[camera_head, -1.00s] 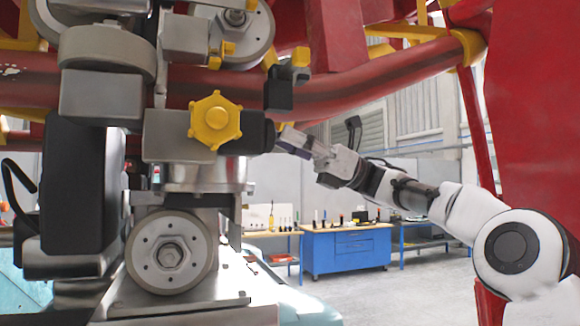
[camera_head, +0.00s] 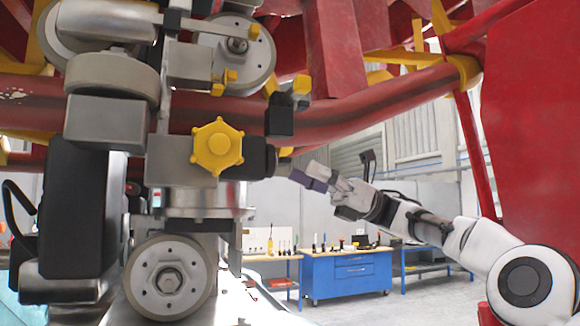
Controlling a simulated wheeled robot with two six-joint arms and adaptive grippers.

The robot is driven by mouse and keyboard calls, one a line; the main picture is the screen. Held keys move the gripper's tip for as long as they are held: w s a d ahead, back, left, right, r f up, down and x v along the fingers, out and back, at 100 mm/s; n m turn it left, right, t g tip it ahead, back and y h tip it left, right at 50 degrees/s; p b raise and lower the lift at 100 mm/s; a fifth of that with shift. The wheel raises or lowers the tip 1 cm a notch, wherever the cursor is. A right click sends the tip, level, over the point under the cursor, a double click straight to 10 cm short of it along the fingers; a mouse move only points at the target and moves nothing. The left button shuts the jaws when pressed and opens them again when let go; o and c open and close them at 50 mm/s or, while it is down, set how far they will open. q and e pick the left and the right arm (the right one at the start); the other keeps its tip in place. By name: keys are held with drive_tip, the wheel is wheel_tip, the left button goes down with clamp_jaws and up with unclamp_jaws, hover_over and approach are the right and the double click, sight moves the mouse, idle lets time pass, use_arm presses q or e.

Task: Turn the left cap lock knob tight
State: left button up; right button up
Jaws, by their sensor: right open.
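A yellow star-shaped knob (camera_head: 217,146) sits on the front of a grey metal block in the wheel assembly, left of centre. My right gripper (camera_head: 287,168) comes in from the right at about the knob's height. Its fingertips are close to the right side of the block, beside a dark part, apart from the yellow knob. It is open, and I see nothing held in it. Whether the fingertips touch the metal there is too small to tell. My left gripper is not in view.
Guide wheels (camera_head: 168,277) and dark blocks of the assembly crowd the left. A red tube rail (camera_head: 370,115) crosses behind, and a red beam (camera_head: 535,120) stands at the right. A blue workbench (camera_head: 347,273) with tools is far behind. Open floor shows beyond.

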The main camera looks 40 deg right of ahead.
drive_tip(key=v, duration=0.7)
drive_tip(key=shift+d+f, duration=0.15)
drive_tip(key=shift+d, duration=0.2)
drive_tip(key=shift+s, duration=0.1)
drive_tip(key=shift+d, duration=0.1)
